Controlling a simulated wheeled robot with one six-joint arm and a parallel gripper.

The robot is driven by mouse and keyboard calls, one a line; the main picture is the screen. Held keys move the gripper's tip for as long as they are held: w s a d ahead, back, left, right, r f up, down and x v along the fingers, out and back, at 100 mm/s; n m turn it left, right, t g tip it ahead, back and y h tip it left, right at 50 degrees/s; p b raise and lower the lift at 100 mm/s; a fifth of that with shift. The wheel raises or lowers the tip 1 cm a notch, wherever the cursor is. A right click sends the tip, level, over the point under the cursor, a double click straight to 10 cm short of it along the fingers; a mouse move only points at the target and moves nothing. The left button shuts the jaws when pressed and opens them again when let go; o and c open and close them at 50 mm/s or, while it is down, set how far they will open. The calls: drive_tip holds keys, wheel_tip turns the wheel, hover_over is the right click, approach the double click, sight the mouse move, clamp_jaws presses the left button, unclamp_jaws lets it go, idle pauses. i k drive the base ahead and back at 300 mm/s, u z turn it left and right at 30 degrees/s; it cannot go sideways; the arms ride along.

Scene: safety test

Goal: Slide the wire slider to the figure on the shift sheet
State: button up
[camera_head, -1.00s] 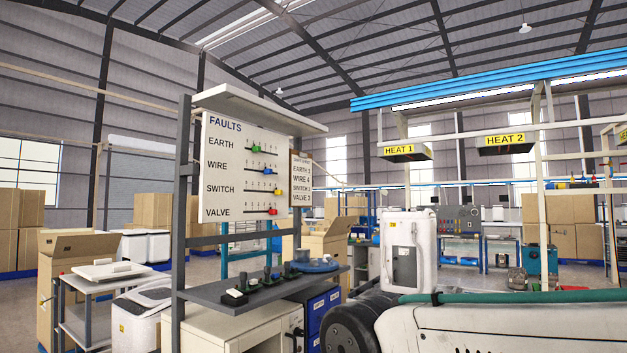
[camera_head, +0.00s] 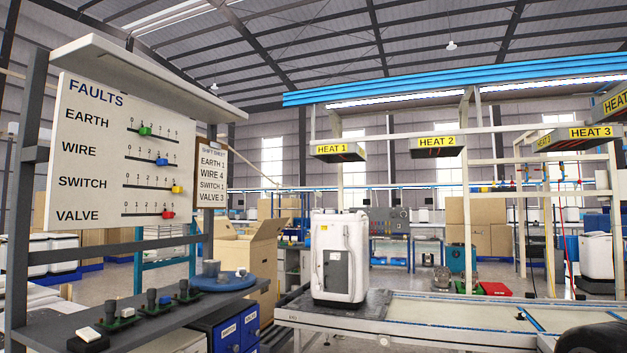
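The white FAULTS board (camera_head: 100,185) stands at the left, with rows EARTH, WIRE, SWITCH and VALVE on numbered scales. The blue wire slider (camera_head: 162,161) sits right of the middle of its track, around 3; the exact mark is too small to be sure. The green slider (camera_head: 145,131) is near the low end, the yellow slider (camera_head: 177,189) near the high end, and the red slider (camera_head: 168,215) towards the right of its track. The shift sheet (camera_head: 212,177), right of the board, reads EARTH 1, WIRE 4, SWITCH 1, VALVE 3. My gripper is not in view.
A grey shelf (camera_head: 137,321) below the board holds small black-knobbed parts and a blue disc (camera_head: 222,282). An overhanging top panel (camera_head: 135,70) juts out above the board. A white appliance (camera_head: 339,256) stands on a conveyor (camera_head: 430,310) to the right.

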sight(159, 162)
drive_tip(key=z, duration=0.35)
drive_tip(key=i, duration=1.35)
drive_tip(key=u, duration=1.5)
